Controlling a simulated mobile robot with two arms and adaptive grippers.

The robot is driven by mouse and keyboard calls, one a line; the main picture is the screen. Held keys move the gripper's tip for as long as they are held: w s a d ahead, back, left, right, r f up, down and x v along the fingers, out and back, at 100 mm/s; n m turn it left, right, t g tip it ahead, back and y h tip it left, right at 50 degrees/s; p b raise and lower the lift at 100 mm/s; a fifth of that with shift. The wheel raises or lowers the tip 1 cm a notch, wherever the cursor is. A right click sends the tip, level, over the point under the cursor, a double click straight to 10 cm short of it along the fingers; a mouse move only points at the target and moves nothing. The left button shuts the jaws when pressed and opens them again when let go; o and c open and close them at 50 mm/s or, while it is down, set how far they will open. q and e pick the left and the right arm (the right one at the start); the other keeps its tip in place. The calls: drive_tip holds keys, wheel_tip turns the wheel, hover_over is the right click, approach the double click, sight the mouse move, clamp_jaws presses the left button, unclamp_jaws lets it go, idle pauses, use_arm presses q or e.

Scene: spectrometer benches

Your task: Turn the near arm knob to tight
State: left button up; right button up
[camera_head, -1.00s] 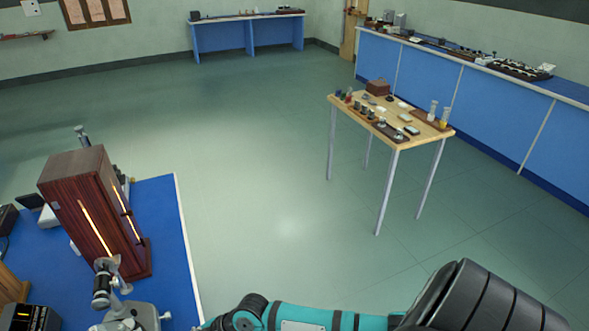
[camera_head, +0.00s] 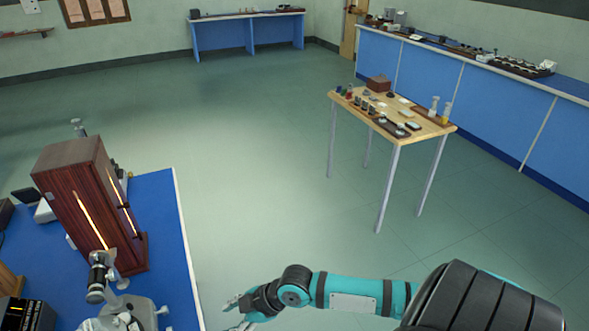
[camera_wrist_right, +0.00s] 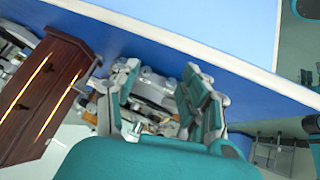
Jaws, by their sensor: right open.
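A grey metal spectrometer (camera_head: 120,316) stands on the blue-topped bench at the lower left, cut by the frame's bottom edge. Its telescope tube (camera_head: 97,277) tilts up in front of the wooden lamp housing. A small side knob (camera_head: 163,311) sticks out on its right; I cannot tell whether this is the near arm knob. My right gripper (camera_head: 232,314) is open and empty, right of the bench edge and apart from the spectrometer. In the right wrist view its fingers (camera_wrist_right: 162,97) stand apart, with metal instrument parts (camera_wrist_right: 152,88) seen behind them. My left gripper is not in view.
The dark wooden lamp housing (camera_head: 75,205) with lit slits stands behind the spectrometer. A black box (camera_head: 28,314) is at the lower left. The bench edge (camera_head: 186,240) borders open floor. A small wooden table (camera_head: 425,125) with samples stands farther right.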

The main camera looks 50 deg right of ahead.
drive_tip(key=d+f+m+h+b, duration=0.1)
drive_tip(key=d+f+m+h, duration=0.45)
drive_tip(key=f, duration=0.85)
drive_tip(key=s+d+f+m+b, duration=0.1)
drive_tip(key=s+d+f, duration=0.1)
drive_tip(key=s+f, duration=0.3)
drive_tip(key=s+d+f+m+g, duration=0.1)
drive_tip(key=s+f, duration=0.4)
drive_tip(key=f, duration=0.5)
drive_tip(key=shift+s+d+f+b, duration=0.3)
drive_tip(key=shift+d+b, duration=0.1)
drive_tip(key=shift+d, duration=0.5)
drive_tip(key=s+a+f+g, duration=0.1)
drive_tip(key=s+f, duration=0.3)
drive_tip(key=s, duration=0.4)
drive_tip(key=s+a+f+m+g+b, duration=0.1)
drive_tip(key=s+a+f+g, duration=0.1)
drive_tip(key=s+f, duration=0.3)
drive_tip(key=s+a+f+m+g+b, duration=0.1)
drive_tip(key=s+a+f, duration=0.2)
drive_tip(key=s, duration=0.9)
wheel_tip(320, 180, down, 2)
drive_tip(key=shift+a+f+g+h, duration=0.15)
drive_tip(key=shift+a+g+h, duration=0.1)
drive_tip(key=shift+g+h, duration=0.1)
